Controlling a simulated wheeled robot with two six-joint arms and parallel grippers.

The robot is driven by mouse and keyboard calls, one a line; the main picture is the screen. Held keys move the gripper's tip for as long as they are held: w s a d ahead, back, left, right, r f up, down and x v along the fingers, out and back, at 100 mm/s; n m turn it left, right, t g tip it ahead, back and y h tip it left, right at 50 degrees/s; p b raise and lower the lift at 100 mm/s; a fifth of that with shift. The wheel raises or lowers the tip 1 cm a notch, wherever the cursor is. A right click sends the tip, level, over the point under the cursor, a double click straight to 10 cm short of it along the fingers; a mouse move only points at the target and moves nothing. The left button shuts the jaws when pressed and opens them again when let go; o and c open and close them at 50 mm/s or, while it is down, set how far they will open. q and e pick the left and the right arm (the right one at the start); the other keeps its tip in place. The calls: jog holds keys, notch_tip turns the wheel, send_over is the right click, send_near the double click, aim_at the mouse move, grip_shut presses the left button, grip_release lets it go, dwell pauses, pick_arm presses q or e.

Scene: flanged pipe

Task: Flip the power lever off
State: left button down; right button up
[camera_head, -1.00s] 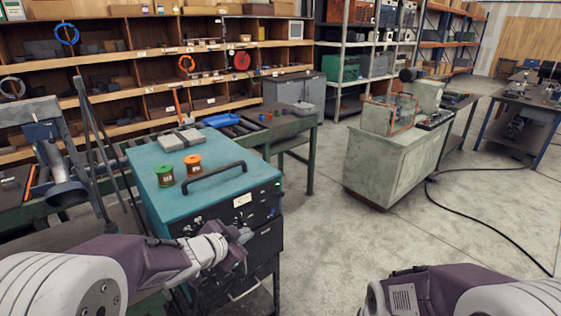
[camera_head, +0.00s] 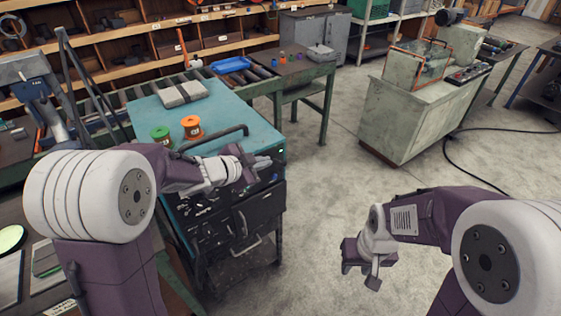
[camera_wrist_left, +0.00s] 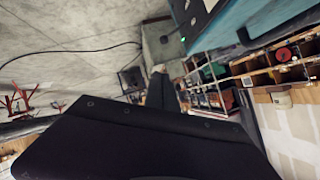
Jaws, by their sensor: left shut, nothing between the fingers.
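The teal-topped power cabinet (camera_head: 236,128) with a black front stands left of centre. A small green light (camera_head: 280,151) shows on its front; in the left wrist view the light (camera_wrist_left: 182,40) is on the dark panel (camera_wrist_left: 190,10). I cannot make out the power lever; my left gripper and wrist cover part of the front panel. My left gripper (camera_head: 264,163) is shut and empty, in front of the panel's upper part; I cannot tell whether it touches. My right gripper (camera_head: 372,283) hangs over open floor, away from the cabinet; its fingers are unclear.
A green spool (camera_head: 161,136), an orange spool (camera_head: 192,127), a grey block (camera_head: 182,94) and a black handle (camera_head: 215,138) are on the cabinet top. A roller conveyor and bench (camera_head: 300,68) stand behind. Floor (camera_head: 325,175) is clear to the right; a black cable lies further right.

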pick_arm(q)
send_near(286, 163)
jog(key=w+d+r, duration=0.1)
jog(key=w+d, duration=0.2)
jog(key=d, duration=0.1)
jog(key=shift+w+a+f, duration=0.2)
jog(key=shift+w+f, duration=0.2)
jog(key=shift+f, duration=0.45)
jog(key=shift+w+a+f, duration=0.15)
jog(key=shift+w+f, duration=0.25)
jog(key=shift+f, duration=0.45)
jog(key=shift+d+f+b, duration=0.1)
jog(key=shift+f+b, duration=0.35)
jog(key=shift+b, duration=0.65)
notch_tip(286, 163, down, 7)
jog(key=s+d+m+t+y+b, duration=0.1)
jog(key=m+t+b, duration=0.4)
jog(key=b, duration=2.9)
jog(key=shift+s+m, duration=0.3)
jog(key=shift+s, duration=0.05)
